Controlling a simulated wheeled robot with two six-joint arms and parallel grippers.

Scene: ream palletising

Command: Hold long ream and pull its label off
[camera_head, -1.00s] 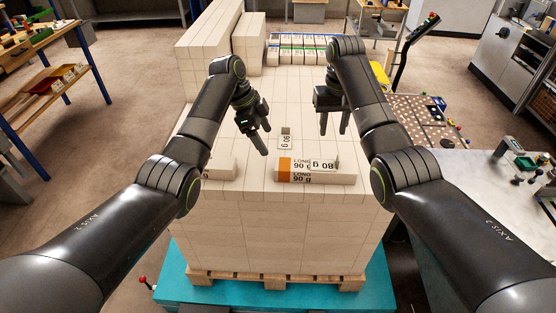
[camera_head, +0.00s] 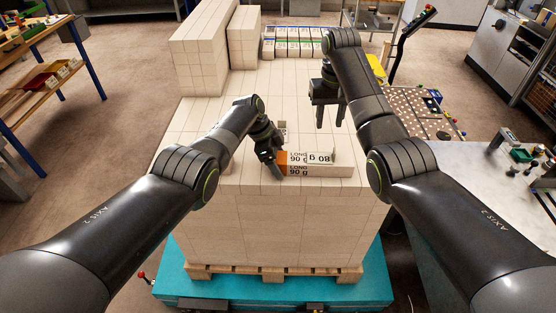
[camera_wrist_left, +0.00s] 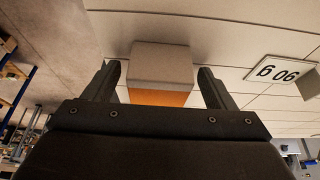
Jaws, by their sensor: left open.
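The long ream (camera_head: 340,170) lies crosswise on the front part of the ream stack, with an orange band and LONG 90 g print at its left end. A white 80 g label (camera_head: 318,157) sits on it, its right edge seeming to stick up. My left gripper (camera_head: 272,167) is open at the ream's left end. In the left wrist view the ream's end (camera_wrist_left: 162,65) and orange band show between the two spread fingers, with gaps on both sides. My right gripper (camera_head: 330,120) is open and empty above the stack, behind the ream.
A small 90 g label piece (camera_wrist_left: 280,70) lies on the stack beside the ream, mostly hidden behind my left gripper in the head view. Taller ream blocks (camera_head: 205,55) stand at the back left. The pallet (camera_head: 275,272) rests on a teal platform (camera_head: 185,285).

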